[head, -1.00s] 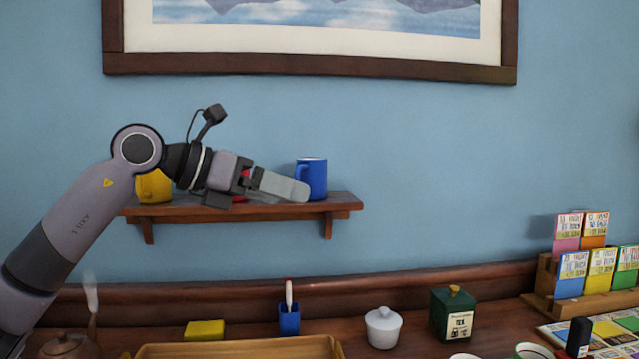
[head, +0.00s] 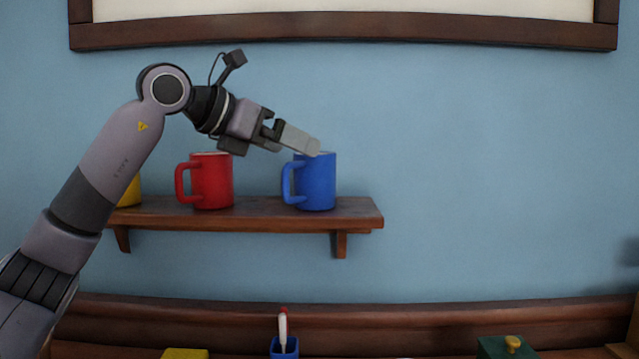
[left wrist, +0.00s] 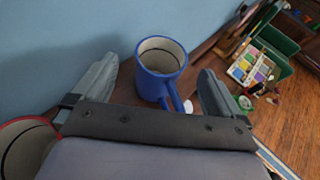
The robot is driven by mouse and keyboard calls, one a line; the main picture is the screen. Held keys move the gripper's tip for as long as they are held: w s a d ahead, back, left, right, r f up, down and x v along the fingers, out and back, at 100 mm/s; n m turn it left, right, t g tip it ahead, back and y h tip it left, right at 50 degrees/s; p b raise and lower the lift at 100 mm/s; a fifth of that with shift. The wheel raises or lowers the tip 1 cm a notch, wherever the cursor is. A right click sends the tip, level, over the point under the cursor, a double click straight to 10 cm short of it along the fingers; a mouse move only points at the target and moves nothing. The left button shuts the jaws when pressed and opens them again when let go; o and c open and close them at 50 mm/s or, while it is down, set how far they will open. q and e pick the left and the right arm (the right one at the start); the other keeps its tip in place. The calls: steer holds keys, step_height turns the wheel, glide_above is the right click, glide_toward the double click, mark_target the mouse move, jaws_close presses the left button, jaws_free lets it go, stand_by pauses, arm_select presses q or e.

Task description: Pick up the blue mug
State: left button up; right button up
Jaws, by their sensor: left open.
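The blue mug (head: 317,184) stands upright near the right end of the wall shelf, its handle pointing left in the head view. My left gripper (head: 314,147) is open and empty, tilted down, with its fingertips at about the mug's rim height. In the left wrist view, the blue mug (left wrist: 152,85) lies ahead between the two spread fingers, with its handle toward the gripper's palm. Whether a finger touches the mug cannot be told. My right gripper is not in view.
A red mug (head: 211,183) stands left of the blue mug, below my left wrist. A yellow mug (head: 132,192) is partly hidden behind my arm. The wooden shelf (head: 265,212) has a short bare stretch at its right end. A picture frame (head: 350,33) hangs above.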

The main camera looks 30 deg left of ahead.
mark_target(306, 183)
arm_select(q)
steer(key=x, duration=0.5)
steer(key=shift+w+d+f+p, duration=0.15)
steer(key=shift+w+d+p, duration=0.05)
steer(key=shift+w+p, duration=0.15)
steer(key=c, duration=1.2)
steer(key=shift+o, duration=0.2)
